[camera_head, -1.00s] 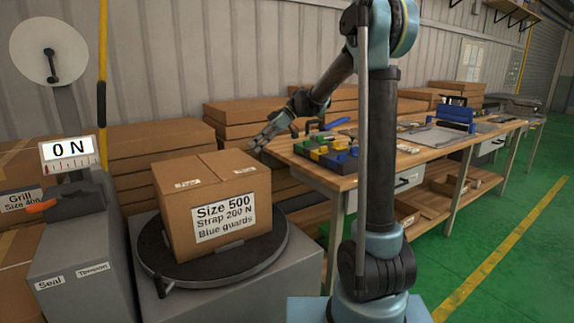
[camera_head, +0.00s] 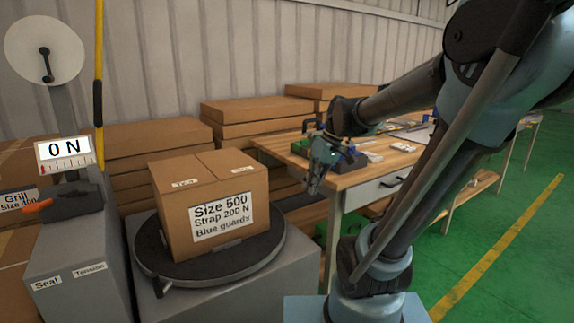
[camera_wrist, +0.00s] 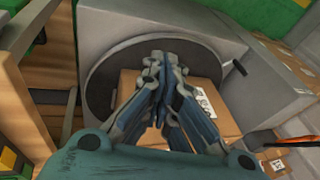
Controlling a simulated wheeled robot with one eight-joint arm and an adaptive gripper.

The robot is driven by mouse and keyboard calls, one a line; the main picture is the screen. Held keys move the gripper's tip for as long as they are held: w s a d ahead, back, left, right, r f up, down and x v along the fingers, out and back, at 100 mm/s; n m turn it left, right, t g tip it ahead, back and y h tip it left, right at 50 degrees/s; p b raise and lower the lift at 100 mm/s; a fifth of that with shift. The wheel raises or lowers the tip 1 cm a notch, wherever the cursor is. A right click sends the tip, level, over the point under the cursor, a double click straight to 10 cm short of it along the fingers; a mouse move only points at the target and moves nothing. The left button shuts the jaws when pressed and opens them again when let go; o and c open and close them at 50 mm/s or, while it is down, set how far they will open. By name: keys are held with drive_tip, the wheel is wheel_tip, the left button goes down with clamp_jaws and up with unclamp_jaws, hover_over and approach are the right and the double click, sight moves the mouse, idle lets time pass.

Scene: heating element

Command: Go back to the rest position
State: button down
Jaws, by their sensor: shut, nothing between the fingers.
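My gripper (camera_head: 314,190) hangs fingers down in the head view, right of the cardboard box and in front of the workbench's left end. It is shut and empty. In the wrist view my gripper (camera_wrist: 158,62) has its fingertips together, with the box (camera_wrist: 190,90) and the dark turntable beyond them. In the head view the box (camera_head: 178,222), labelled "Size 500, Strap 200 N, Blue guards", sits upright on the round turntable (camera_head: 262,258). My gripper is apart from the box.
The workbench (camera_head: 375,178) holds a tray of coloured parts (camera_head: 345,160) behind my gripper. The strapping machine (camera_head: 75,235) at left reads 0 N. Stacked cartons (camera_head: 240,112) line the wall. The green floor (camera_head: 525,220) at right is clear.

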drive_tip(key=s+d+f+m+t+h, duration=0.2)
drive_tip(key=s+d+f+m+h, duration=0.2)
drive_tip(key=s+d+f+m, duration=0.3)
drive_tip(key=s+d+f, duration=0.4)
drive_tip(key=shift+d+f, duration=0.2)
drive_tip(key=shift+s, duration=0.1)
idle(0.4)
